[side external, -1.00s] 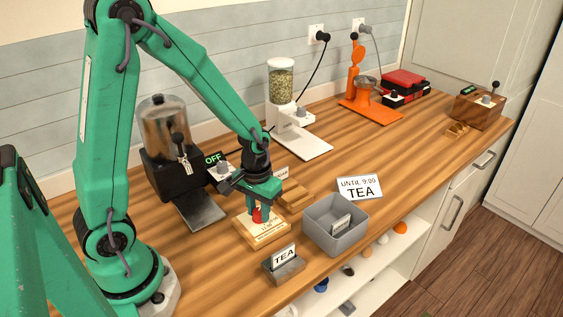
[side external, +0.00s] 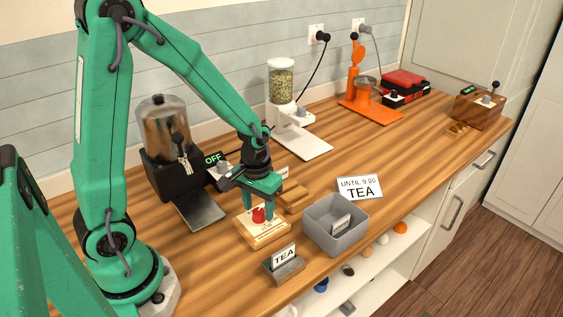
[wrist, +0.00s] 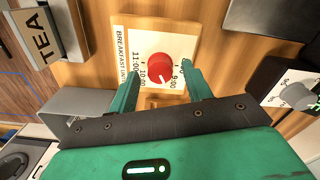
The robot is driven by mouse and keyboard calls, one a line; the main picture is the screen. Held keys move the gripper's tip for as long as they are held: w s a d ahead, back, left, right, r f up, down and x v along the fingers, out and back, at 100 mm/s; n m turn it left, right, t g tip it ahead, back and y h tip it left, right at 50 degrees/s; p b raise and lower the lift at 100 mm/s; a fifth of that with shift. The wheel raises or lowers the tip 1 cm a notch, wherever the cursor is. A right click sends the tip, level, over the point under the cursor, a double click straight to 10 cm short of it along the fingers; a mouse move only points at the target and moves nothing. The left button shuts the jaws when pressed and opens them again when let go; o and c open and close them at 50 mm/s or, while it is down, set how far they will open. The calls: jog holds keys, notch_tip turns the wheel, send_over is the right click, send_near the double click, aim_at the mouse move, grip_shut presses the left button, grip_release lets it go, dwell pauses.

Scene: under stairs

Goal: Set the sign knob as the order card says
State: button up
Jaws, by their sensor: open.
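The sign is a wooden block with a cream dial face (side external: 270,233) and a red knob (side external: 258,215). In the wrist view the red knob (wrist: 161,67) sits on a dial face (wrist: 128,28) reading BREAKFAST UNTIL, with 9:00, 10:00 and 11:00 legible. A short pale mark shows on the knob's lower edge; its exact setting is hard to tell. My gripper (wrist: 160,76) is open, with one finger on each side of the knob and visible gaps to it. The order card (side external: 359,188) reads UNTIL 9:00 TEA and stands behind the grey bin.
A grey bin (side external: 320,236) with a small card inside is right of the sign. A TEA card in a holder (side external: 284,268) stands in front. A dispenser (side external: 170,175) with an OFF display is behind left. A white grain dispenser (side external: 287,125) and orange machine (side external: 368,105) stand farther back.

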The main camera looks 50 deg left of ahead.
aim_at(258, 210)
notch_tip(258, 210, up, 6)
jog(key=shift+f, duration=0.15)
jog(key=shift+r, duration=0.45)
jog(key=shift+s+r, duration=0.1)
jog(key=shift+r, duration=0.35)
jog(key=s+d+r+m+t, duration=0.1)
jog(key=s+r+m+t, duration=0.2)
jog(key=s+r, duration=0.6)
jog(key=shift+s+d+r+m+t, duration=0.2)
jog(key=shift+d+r+m+t, duration=0.2)
jog(key=shift+r+t, duration=1.15)
